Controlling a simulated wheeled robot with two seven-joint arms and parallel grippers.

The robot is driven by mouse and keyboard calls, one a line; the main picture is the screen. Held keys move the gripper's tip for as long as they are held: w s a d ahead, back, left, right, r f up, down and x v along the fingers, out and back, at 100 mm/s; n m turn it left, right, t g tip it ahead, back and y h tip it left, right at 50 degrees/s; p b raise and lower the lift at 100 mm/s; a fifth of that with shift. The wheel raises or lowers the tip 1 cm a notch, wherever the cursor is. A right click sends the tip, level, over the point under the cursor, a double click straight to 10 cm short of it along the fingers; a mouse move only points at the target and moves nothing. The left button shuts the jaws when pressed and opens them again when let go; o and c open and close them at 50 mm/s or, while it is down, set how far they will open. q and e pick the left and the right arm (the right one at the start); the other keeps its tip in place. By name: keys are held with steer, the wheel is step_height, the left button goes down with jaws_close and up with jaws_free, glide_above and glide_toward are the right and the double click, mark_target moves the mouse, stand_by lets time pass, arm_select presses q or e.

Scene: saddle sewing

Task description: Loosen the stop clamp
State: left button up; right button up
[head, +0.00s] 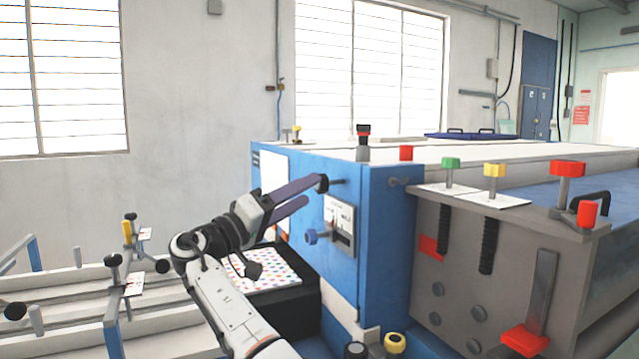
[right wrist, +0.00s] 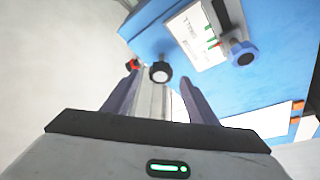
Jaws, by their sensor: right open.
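My right gripper (head: 311,191) is open in front of the blue machine (head: 388,235). In the right wrist view, its two fingers (right wrist: 157,98) stand apart with nothing held between them. A black knob (head: 321,183) on a short rod shows at the fingertips; in the right wrist view this knob (right wrist: 160,72) lies just beyond and between them. I cannot tell whether they touch it. A blue knob (head: 311,236) sits beside a white scale panel (head: 340,222), lower on the machine's face. No part is clearly labelled as the stop clamp. My left gripper is out of view.
A grey block with a green knob (head: 451,163), a yellow knob (head: 494,170) and red knobs (head: 567,169) stands at the right. A dotted sheet (head: 268,272) lies below my right arm. Rails with black knobs (head: 113,260) run at the lower left.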

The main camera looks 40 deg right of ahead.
mark_target(330, 183)
arm_select(q)
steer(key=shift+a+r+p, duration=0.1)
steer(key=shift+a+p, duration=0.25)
steer(key=shift+p, duration=0.15)
arm_select(e)
steer(key=shift+x, duration=2.95)
